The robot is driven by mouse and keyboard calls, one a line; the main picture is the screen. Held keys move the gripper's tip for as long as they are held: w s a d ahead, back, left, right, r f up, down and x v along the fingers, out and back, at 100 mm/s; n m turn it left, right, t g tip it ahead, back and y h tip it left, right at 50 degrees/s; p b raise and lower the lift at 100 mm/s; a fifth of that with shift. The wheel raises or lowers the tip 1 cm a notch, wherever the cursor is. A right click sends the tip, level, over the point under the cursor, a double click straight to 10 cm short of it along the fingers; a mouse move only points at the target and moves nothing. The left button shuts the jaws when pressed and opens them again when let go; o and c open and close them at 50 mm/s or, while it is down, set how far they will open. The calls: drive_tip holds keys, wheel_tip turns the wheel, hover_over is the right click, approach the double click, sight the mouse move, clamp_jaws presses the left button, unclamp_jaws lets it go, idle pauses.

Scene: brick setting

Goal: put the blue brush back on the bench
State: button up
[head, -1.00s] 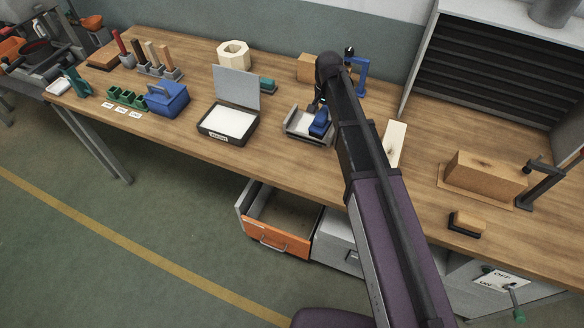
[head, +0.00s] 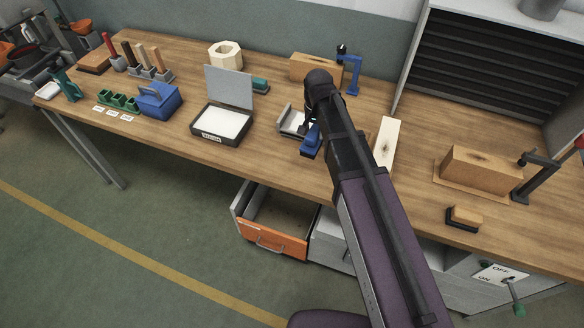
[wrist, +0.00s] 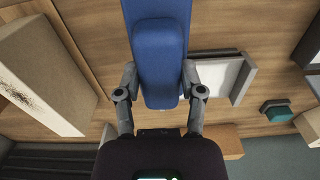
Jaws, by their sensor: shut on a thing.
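The blue brush (head: 311,144) is in my gripper, in front of the grey tray on the bench. In the wrist view the blue brush (wrist: 158,50) runs up from between the two fingers, which press on its sides. My gripper (wrist: 158,82) is shut on it. In the head view my gripper (head: 311,122) is partly hidden by my arm. The wooden bench (head: 290,170) lies below; I cannot tell whether the brush touches it.
A grey tray (head: 288,120) stands just left of the brush, and a pale board (head: 387,143) lies right of my arm. A black box with a raised lid (head: 222,125) is further left. An orange-fronted drawer (head: 272,240) hangs open below the bench.

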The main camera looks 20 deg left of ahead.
drive_tip(key=s+d+f+b, duration=0.1)
drive_tip(key=s+d, duration=0.1)
drive_tip(key=s, duration=0.6)
drive_tip(key=s+d+f+b, duration=0.2)
drive_tip(key=s, duration=0.5)
drive_tip(key=shift+s+d+f+n, duration=0.25)
drive_tip(key=shift+s+d+n, duration=0.05)
drive_tip(key=shift+s, duration=0.1)
drive_tip(key=shift+w, duration=0.1)
drive_tip(key=w+a+f+b, duration=0.1)
drive_tip(key=w+a, duration=0.8)
drive_tip(key=w, duration=0.2)
drive_tip(key=shift+a+f, duration=0.2)
drive_tip(key=shift+a, duration=0.15)
drive_tip(key=shift+w+a+f+b, duration=0.25)
drive_tip(key=shift+f+b, duration=0.25)
drive_tip(key=shift+b, duration=0.1)
drive_tip(key=shift+w+a+f+b, duration=0.2)
drive_tip(key=shift+f+b, duration=0.25)
drive_tip(key=shift+b, duration=0.1)
drive_tip(key=shift+f+b, duration=0.9)
drive_tip(key=shift+f, duration=0.15)
